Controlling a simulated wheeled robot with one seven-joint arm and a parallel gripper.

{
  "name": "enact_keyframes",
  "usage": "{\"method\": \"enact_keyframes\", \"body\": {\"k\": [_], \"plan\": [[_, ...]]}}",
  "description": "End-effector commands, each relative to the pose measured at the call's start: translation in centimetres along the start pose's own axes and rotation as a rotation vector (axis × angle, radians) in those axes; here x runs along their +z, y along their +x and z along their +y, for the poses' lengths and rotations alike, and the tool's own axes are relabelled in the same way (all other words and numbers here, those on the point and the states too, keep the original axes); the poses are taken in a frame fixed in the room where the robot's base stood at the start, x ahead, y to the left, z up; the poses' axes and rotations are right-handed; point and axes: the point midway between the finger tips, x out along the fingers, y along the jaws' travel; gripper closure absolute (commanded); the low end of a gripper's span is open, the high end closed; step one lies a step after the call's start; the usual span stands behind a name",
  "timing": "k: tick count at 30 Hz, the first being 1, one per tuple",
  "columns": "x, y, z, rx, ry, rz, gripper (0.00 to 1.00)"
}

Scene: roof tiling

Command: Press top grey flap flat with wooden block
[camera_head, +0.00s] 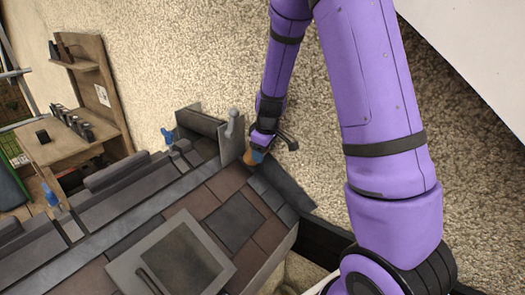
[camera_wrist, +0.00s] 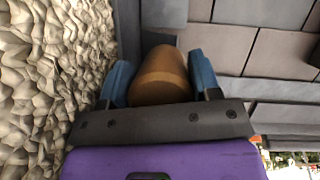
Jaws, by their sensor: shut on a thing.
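My gripper (camera_head: 258,150) is at the upper end of the small roof, beside the rough wall. It is shut on a brown, rounded wooden block (camera_head: 252,157). In the wrist view the block (camera_wrist: 160,75) sits between the blue fingers of my gripper (camera_wrist: 162,72). A light grey upright flap (camera_head: 232,138) stands just left of the block at the roof's top. A darker grey sheet (camera_head: 285,186) slopes down along the wall side, below my gripper. I cannot tell whether the block touches either grey piece; its far end is hidden in the wrist view.
Brown and grey tiles (camera_head: 233,221) cover the roof slope, with a framed skylight (camera_head: 178,258) lower down. The rough wall (camera_head: 180,60) is close to my gripper. A wooden workbench (camera_head: 62,140) stands at the left.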

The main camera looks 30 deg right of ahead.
Motion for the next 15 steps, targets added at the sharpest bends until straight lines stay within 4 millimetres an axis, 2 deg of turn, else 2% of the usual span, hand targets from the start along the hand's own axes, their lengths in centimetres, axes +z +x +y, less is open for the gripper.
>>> {"method": "enact_keyframes", "body": {"k": [15], "plan": [[-0.38, 0.93, 0.05, 0.001, 0.000, 0.000, 0.66]]}}
